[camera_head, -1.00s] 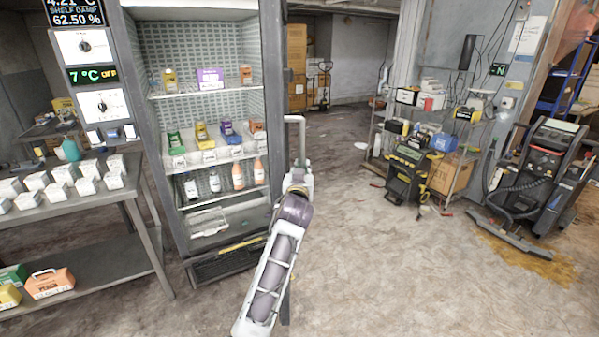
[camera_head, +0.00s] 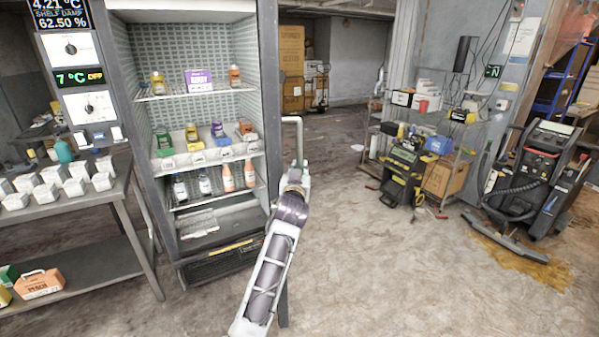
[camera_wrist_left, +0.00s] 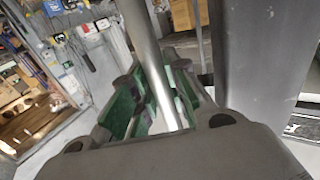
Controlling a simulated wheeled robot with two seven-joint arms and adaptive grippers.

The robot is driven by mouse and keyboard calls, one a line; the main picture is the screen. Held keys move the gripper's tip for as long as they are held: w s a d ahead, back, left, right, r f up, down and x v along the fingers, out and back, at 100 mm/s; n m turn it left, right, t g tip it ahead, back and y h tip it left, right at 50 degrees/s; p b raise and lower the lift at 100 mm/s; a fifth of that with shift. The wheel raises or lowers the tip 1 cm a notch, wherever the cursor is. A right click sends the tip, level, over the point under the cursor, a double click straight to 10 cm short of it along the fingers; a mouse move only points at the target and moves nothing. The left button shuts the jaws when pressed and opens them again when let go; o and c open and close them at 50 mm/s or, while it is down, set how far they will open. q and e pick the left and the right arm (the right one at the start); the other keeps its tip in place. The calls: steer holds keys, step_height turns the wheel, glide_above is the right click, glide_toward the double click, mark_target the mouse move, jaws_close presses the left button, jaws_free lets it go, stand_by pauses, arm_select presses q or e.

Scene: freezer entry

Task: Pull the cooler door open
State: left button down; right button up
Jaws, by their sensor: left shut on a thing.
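The cooler (camera_head: 186,150) stands left of the middle in the head view, its shelves in plain sight. Its door (camera_head: 271,95) is swung out towards me and shows nearly edge-on along the cooler's right side. The door's pale handle (camera_head: 299,135) stands out to the right of that edge. My left gripper (camera_head: 296,172) is at the handle's lower part. In the left wrist view, the metal handle bar (camera_wrist_left: 145,50) runs between the green-padded fingers of the left gripper (camera_wrist_left: 158,95), which are shut on it. The right gripper is not in view.
A metal table (camera_head: 100,212) with white cartons stands left of the cooler. A wire rack (camera_head: 458,165) and a dark wheeled machine (camera_head: 535,185) stand at the right. The floor (camera_head: 390,265) between the door and the machine is clear.

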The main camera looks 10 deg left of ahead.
mark_target(299, 142)
arm_select(q)
steer(key=c, duration=1.4)
jaws_free()
steer(key=shift+o, duration=0.2)
steer(key=shift+r, duration=5)
